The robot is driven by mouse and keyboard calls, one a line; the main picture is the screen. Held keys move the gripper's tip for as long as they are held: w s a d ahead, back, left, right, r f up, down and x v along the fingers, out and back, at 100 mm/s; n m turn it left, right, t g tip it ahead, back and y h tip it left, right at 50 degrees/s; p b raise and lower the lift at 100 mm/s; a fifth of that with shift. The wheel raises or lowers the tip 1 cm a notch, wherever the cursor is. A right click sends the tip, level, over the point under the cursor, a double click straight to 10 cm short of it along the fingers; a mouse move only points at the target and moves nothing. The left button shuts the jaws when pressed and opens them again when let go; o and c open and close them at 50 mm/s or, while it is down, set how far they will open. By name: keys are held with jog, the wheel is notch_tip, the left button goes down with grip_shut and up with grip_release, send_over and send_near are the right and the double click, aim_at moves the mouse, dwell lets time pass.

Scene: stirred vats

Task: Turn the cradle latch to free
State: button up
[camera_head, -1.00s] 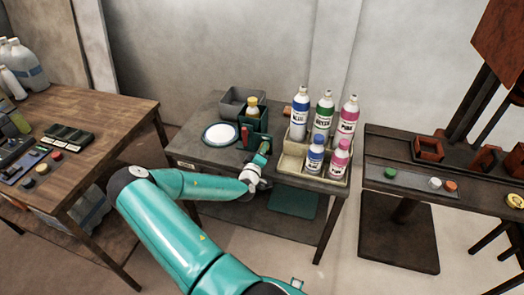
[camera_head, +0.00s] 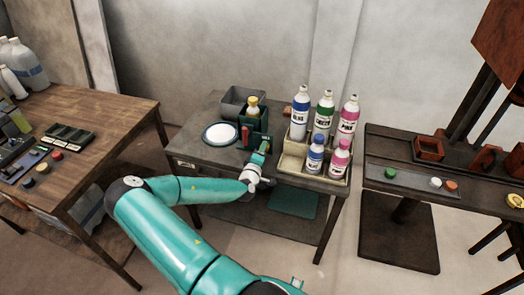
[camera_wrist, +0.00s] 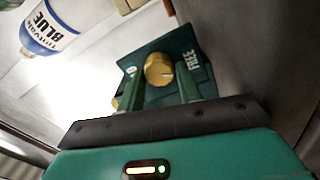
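The dark green cradle (camera_head: 265,122) stands at the back of the middle table and holds a yellow-capped bottle (camera_head: 252,106). In the wrist view its panel (camera_wrist: 152,48) carries a round yellow latch knob (camera_wrist: 159,70) with a pale pointer mark. The word FREE is printed to the right of the knob and another mark to its left. My gripper (camera_wrist: 160,82) is open, with its two green fingers on either side of the knob. I cannot tell whether they touch it. In the head view my gripper (camera_head: 262,148) is in front of the cradle.
A cream tray (camera_head: 293,166) with several labelled bottles stands close to the right of my gripper. A white round plate (camera_head: 221,134) lies to the left, and a grey bin (camera_head: 238,100) is behind. Further tables stand on both sides.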

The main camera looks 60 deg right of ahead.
jog(key=o, duration=0.3)
jog(key=shift+a, duration=0.1)
jog(key=s+a, duration=0.2)
jog(key=a, duration=1.1)
jog(key=shift+a, duration=0.25)
